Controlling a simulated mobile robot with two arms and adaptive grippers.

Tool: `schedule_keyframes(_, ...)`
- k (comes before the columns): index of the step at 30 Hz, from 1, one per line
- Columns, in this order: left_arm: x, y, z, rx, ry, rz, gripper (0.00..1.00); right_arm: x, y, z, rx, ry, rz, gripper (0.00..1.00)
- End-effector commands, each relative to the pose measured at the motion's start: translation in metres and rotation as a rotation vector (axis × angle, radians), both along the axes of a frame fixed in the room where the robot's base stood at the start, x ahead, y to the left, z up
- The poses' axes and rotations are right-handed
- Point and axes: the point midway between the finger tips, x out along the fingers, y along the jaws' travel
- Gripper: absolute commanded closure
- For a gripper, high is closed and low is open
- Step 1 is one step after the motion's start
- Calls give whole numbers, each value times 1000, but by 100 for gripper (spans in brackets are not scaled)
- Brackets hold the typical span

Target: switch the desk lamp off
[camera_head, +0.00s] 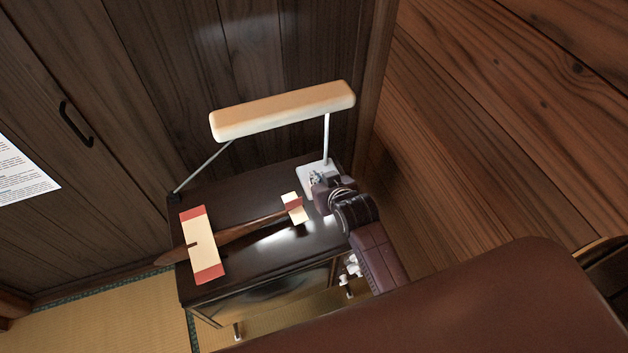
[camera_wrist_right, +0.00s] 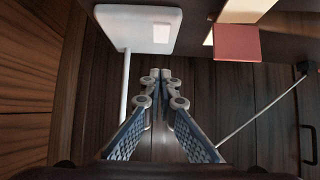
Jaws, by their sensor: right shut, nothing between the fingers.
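The desk lamp has a long cream head (camera_head: 283,110) on a thin white post and a white base (camera_head: 306,178), at the back right of a dark cabinet top. A bright patch shows on the cabinet top. In the right wrist view the white base (camera_wrist_right: 120,22) carries a small pale raised square (camera_wrist_right: 161,33), which looks like its switch. My right gripper (camera_head: 316,180) is at the base; its fingers (camera_wrist_right: 161,75) are together and empty, just short of the square in that view. Whether they touch the base I cannot tell. My left gripper is out of view.
A model plane with cream and red wings (camera_head: 201,245) lies across the dark cabinet (camera_head: 250,272), its tail close to my right gripper. A thin rod (camera_head: 203,167) rises at the left to the lamp head. Wooden walls stand behind and to the right.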

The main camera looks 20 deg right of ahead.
Motion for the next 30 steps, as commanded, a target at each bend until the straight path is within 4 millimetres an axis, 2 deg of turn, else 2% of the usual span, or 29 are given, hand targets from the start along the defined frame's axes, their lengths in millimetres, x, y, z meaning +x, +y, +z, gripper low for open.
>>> schedule_keyframes(3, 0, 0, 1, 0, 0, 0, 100, 16, 1, -10, 0, 0, 0, 100)
schedule_keyframes(6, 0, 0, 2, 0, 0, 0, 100, 16, 1, -26, 1, 4, -1, 100)
schedule_keyframes(12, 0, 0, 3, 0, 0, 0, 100, 19, 1, -44, 1, 2, -1, 100)
schedule_keyframes(26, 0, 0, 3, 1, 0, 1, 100, 20, 1, -50, 1, 0, -1, 100)
schedule_keyframes(30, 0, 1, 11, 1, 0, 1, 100, 22, 1, -47, -1, 22, 0, 100)
